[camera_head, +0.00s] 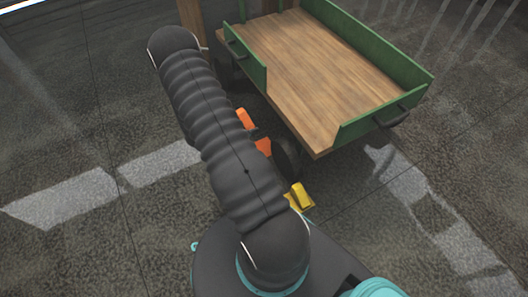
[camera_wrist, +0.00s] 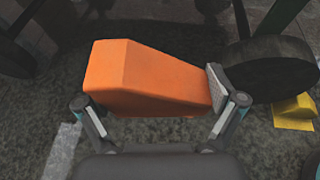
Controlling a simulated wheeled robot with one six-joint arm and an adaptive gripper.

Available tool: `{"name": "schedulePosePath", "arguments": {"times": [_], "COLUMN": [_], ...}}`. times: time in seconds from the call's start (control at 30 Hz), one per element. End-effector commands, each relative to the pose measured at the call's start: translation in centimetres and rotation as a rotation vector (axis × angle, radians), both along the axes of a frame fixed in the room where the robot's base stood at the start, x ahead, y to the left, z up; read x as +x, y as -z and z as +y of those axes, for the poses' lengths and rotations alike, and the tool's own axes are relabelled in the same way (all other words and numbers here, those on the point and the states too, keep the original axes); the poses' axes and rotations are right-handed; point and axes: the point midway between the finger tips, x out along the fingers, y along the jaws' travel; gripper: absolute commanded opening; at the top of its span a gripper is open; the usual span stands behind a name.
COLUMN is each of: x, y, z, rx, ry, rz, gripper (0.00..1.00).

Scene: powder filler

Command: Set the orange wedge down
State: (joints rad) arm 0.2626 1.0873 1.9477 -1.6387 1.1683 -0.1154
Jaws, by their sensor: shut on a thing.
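The orange wedge (camera_wrist: 150,78) fills the middle of the wrist view, between the two fingers of my gripper (camera_wrist: 158,108). My gripper is shut on it, with the right finger pad against its narrow right end and the left finger at its lower left side. The dark floor shows around the wedge; I cannot tell whether it touches the floor. In the head view, only parts of the orange wedge (camera_head: 263,146) show beside my black-sleeved arm, next to a cart wheel. My gripper is hidden there behind the arm.
A cart with a wooden bed (camera_head: 315,70) and green side boards stands at the upper right. Its dark wheel (camera_wrist: 268,70) is just right of my gripper. A yellow wedge (camera_head: 300,196) lies on the floor by that wheel. Open floor with pale painted stripes lies to the left.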

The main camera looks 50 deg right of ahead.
Motion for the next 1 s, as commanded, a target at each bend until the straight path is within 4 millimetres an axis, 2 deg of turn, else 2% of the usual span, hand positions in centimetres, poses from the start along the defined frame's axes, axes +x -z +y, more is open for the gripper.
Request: {"name": "schedulePosePath", "arguments": {"times": [0.07,0.2,0.37,0.7,0.8,1.0], "x": [-1.3,-2.5,-2.8,-2.8,-2.8,-2.7], "y": [1.3,2.3,4.6,12.4,14.3,15.9], "z": [-1.5,-2.7,-2.9,-2.8,-2.8,-2.9], "rx": [-0.001,-0.001,0.000,-0.001,-0.001,-0.001], "ry": [0.077,0.148,0.161,0.159,0.158,0.158], "rz": [0.000,0.000,0.003,0.002,0.002,0.001], "gripper": [0.53,0.53,0.53,0.53,0.53,0.53]}}
